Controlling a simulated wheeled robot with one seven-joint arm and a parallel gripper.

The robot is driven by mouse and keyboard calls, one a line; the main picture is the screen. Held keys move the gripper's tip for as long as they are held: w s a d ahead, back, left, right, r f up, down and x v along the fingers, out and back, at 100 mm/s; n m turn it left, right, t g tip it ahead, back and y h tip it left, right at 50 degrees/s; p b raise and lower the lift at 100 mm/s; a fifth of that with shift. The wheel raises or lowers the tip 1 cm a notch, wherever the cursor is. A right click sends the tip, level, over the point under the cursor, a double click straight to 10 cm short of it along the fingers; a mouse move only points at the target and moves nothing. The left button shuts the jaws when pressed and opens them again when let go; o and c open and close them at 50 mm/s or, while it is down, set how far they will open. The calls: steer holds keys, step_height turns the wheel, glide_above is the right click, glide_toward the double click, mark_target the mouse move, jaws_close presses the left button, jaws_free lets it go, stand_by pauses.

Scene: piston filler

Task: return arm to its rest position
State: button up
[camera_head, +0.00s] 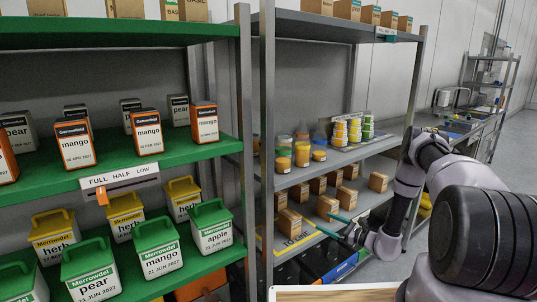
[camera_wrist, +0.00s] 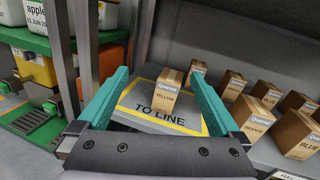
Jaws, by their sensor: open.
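My gripper (camera_head: 323,220) has teal fingers and reaches in from the right at the lower shelf of the grey rack in the head view. In the wrist view, my gripper (camera_wrist: 160,73) is open, its fingers spread wide with nothing held. Beyond and between the fingers, a brown box marked YELLOW (camera_wrist: 165,97) stands upright on a grey board with a yellow border marked TO LINE (camera_wrist: 135,97). A box (camera_head: 289,223) also stands on the TO LINE board (camera_head: 296,241) in the head view. My arm comes from the right, in front of the rack.
More brown boxes (camera_wrist: 252,117) stand right of the board. The rack's metal post (camera_wrist: 62,60) is close to the left finger. Above is a shelf (camera_head: 345,156) with jars and tubs. A green shelf unit (camera_head: 60,185) with canisters stands left. Open floor (camera_head: 500,172) lies at right.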

steer(key=s+a+r+n+g, duration=0.2)
steer(key=r+n+g, duration=0.2)
steer(key=r, duration=0.7)
steer(key=s+a+r+n+g, duration=0.3)
steer(key=r+n, duration=0.2)
steer(key=r, duration=0.6)
steer(key=s+a+r+n+g, duration=0.2)
steer(key=r+n+g, duration=0.2)
steer(key=r, duration=0.7)
steer(key=s+d+r+n+t+h, duration=0.3)
steer(key=s+r+h, duration=0.3)
steer(key=s+r, duration=0.4)
steer(key=s+d+r+n+t+h, duration=0.3)
steer(key=s+r, duration=0.7)
steer(key=s, duration=0.6)
steer(key=d+n+h, duration=0.1)
steer(key=d+h, duration=0.1)
steer(key=h, duration=0.1)
steer(key=shift+s+r+t, duration=0.2)
steer(key=shift+r+t, duration=0.05)
steer(key=shift+t, duration=0.05)
